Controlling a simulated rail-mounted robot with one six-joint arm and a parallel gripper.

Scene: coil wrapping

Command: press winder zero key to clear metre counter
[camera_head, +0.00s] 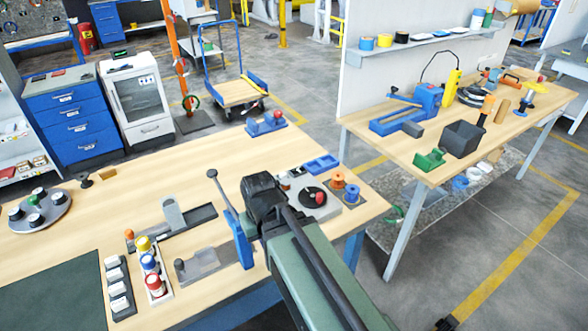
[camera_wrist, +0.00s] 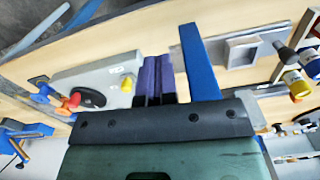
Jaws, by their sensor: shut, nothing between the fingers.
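The winder (camera_head: 318,209) is a light grey block on the near bench with a black disc and red knob on top. In the wrist view the winder (camera_wrist: 75,78) lies left of my fingers, with a small white label and a yellow button (camera_wrist: 127,83) at its near end. I cannot read any key marking or counter, so I cannot tell which part is the zero key. My gripper (camera_wrist: 155,60) has purple fingers, shut and empty, just beside the winder's button end. In the head view my wrist hides the fingers and part of the winder.
A blue lever tool (camera_head: 240,242) stands close beside my gripper. Several bottles in a rack (camera_head: 163,286) stand to the left. The bench's back middle is fairly clear.

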